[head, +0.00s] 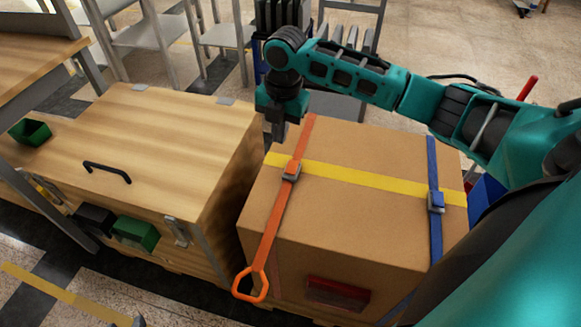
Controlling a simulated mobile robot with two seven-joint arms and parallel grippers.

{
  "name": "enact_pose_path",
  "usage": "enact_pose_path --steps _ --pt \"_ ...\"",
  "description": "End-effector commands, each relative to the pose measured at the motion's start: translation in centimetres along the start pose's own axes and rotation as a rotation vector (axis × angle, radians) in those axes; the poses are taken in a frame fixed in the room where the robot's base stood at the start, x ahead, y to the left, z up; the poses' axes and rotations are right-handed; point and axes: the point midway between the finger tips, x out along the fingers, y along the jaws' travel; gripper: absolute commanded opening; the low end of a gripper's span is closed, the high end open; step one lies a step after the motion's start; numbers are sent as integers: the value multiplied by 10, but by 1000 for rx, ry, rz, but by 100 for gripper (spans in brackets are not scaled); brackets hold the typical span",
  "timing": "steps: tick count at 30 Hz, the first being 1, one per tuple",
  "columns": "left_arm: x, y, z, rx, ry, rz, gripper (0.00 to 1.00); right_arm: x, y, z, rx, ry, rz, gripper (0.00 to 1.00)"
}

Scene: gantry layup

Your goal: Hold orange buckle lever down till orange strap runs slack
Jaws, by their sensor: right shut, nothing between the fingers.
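A large cardboard box (358,150) stands right of centre. An orange strap (275,213) runs over its top and down the front, ending in an orange loop (238,287). The lever's exact position is too small to tell. The strap lies flat along the box, with no clear sag. My right gripper (279,132) points down, shut and empty, beyond the buckle and slightly left of it, apart from it. My left gripper is out of view.
A blue strap (434,165) with a blue buckle (436,201) crosses the box's right side. A wooden chest (170,130) with a black handle (107,171) stands close on the left, leaving a narrow gap. Grey metal racks stand behind.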

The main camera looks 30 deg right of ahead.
Motion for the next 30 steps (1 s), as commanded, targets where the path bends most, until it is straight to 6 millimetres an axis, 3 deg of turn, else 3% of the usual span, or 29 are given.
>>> enact_pose_path --steps 6,17,23,30 --pt "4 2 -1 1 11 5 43 -25 -13 20 -98 3 -76 0" --pt "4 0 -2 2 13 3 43 -26 -14 20 -106 5 -81 0" --pt "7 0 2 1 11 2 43 -7 -16 20 -105 5 -82 0" --pt "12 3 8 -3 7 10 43 44 -20 20 -104 6 -83 0"
